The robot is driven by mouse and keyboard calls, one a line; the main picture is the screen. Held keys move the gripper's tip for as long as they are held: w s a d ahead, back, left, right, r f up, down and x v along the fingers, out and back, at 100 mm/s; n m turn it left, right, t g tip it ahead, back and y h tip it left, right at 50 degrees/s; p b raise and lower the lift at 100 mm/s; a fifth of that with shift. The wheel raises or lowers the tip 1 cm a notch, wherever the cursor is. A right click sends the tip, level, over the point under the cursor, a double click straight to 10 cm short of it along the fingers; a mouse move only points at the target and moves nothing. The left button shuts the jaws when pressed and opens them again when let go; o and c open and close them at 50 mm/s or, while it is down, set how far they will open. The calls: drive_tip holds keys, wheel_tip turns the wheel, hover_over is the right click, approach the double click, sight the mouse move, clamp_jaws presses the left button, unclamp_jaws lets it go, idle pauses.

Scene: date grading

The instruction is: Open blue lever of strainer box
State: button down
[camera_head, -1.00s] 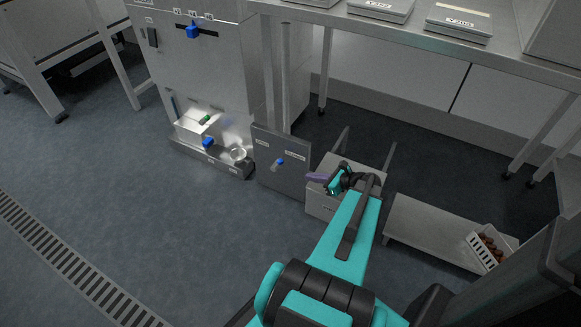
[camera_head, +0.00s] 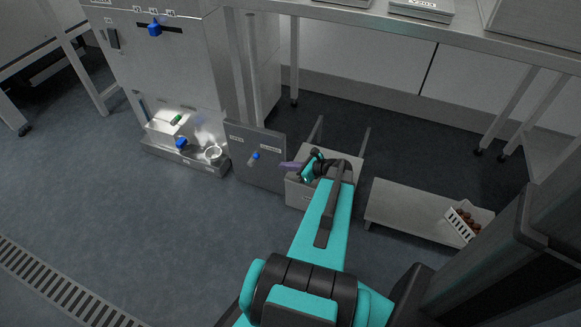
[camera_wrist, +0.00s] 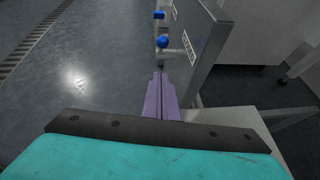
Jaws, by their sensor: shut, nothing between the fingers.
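A grey upright panel (camera_head: 240,165) with two labels stands at the middle of the head view. A small blue-ended lever (camera_head: 255,156) sticks out from its face; a blue knob (camera_wrist: 162,42) on a pale stub shows ahead of the fingers in the wrist view. Another blue handle (camera_head: 181,143) is on the low metal unit to the left. I cannot tell for sure which one belongs to the strainer box. My gripper (camera_head: 285,165), with purple fingers, is shut and empty, right of the panel's lever and apart from it. Its fingers also show in the wrist view (camera_wrist: 160,85).
A light box (camera_head: 300,193) stands beside the panel, under my arm. A low bench (camera_head: 395,205) with a crate of brown dates (camera_head: 450,222) is at right. A cabinet with a blue handle (camera_head: 154,29) stands at back left. The floor in front is clear.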

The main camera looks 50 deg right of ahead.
sight(257, 155)
drive_tip(key=w+a+f+b, duration=0.1)
drive_tip(key=w+b, duration=0.1)
drive_tip(key=w, duration=0.7)
drive_tip(key=shift+w+f+b, duration=0.25)
drive_tip(key=shift+f+b, duration=0.05)
drive_tip(key=shift+r, duration=0.1)
drive_tip(key=w+r+p, duration=0.1)
drive_tip(key=p, duration=0.1)
drive_tip(key=shift+a+r+p, duration=0.1)
drive_tip(key=shift+r+p, duration=0.1)
drive_tip(key=shift+p, duration=0.1)
drive_tip(key=shift+w+a+r+p, duration=0.1)
drive_tip(key=shift+w+r+p, duration=0.15)
drive_tip(key=shift+w+p, duration=0.3)
drive_tip(key=shift+s, duration=0.2)
